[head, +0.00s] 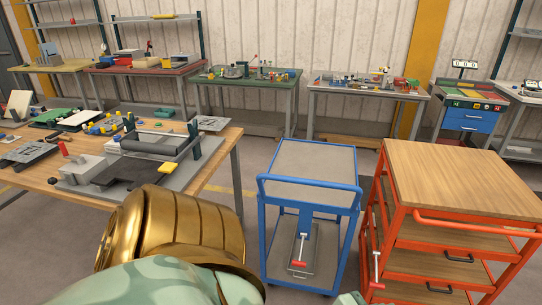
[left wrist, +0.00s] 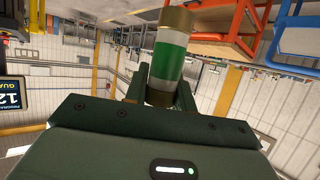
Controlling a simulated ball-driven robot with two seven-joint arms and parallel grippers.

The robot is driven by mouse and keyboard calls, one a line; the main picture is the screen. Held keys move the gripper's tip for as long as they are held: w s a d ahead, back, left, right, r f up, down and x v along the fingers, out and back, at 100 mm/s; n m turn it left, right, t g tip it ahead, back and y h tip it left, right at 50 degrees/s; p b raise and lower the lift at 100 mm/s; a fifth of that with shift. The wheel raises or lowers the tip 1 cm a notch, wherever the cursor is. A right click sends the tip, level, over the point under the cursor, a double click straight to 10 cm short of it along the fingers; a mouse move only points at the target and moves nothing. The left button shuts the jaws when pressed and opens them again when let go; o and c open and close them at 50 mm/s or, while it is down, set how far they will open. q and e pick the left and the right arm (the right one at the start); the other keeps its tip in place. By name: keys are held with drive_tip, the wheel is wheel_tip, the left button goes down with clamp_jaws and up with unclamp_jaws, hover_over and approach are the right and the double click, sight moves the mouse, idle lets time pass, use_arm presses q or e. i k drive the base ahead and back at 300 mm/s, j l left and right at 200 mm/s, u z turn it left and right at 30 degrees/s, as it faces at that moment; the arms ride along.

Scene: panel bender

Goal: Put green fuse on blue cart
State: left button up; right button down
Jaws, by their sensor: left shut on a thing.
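The green fuse (left wrist: 171,60) is a cylinder with a green band, a white band and brass-coloured ends. My left gripper (left wrist: 162,84) is shut on it, with one finger on each side near one end. The fuse and this gripper do not show in the head view. The blue cart (head: 315,160) stands right of centre in the head view, with a bare grey top and a blue push handle. Part of a blue frame (left wrist: 300,40) shows at the right of the tilted left wrist view. My right gripper is not in view.
An orange cart (head: 470,170) with a wooden top stands close to the right of the blue cart. A wooden workbench (head: 222,150) with a bending machine (head: 150,150) and parts is on the left. Several loaded benches line the back wall. Floor is open behind the blue cart.

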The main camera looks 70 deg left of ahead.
sight(315, 161)
drive_tip(key=i+j+u, duration=0.1)
drive_tip(key=j, duration=0.35)
drive_tip(key=i+j, duration=0.15)
drive_tip(key=j, duration=0.25)
drive_tip(key=i+j+u, duration=0.15)
drive_tip(key=j, duration=0.3)
drive_tip(key=i+j+u, duration=0.1)
drive_tip(key=j, duration=0.35)
drive_tip(key=i+j+u, duration=0.1)
drive_tip(key=j, duration=0.3)
drive_tip(key=i+j, duration=0.3)
drive_tip(key=i+j+u, duration=0.15)
drive_tip(key=j, duration=0.3)
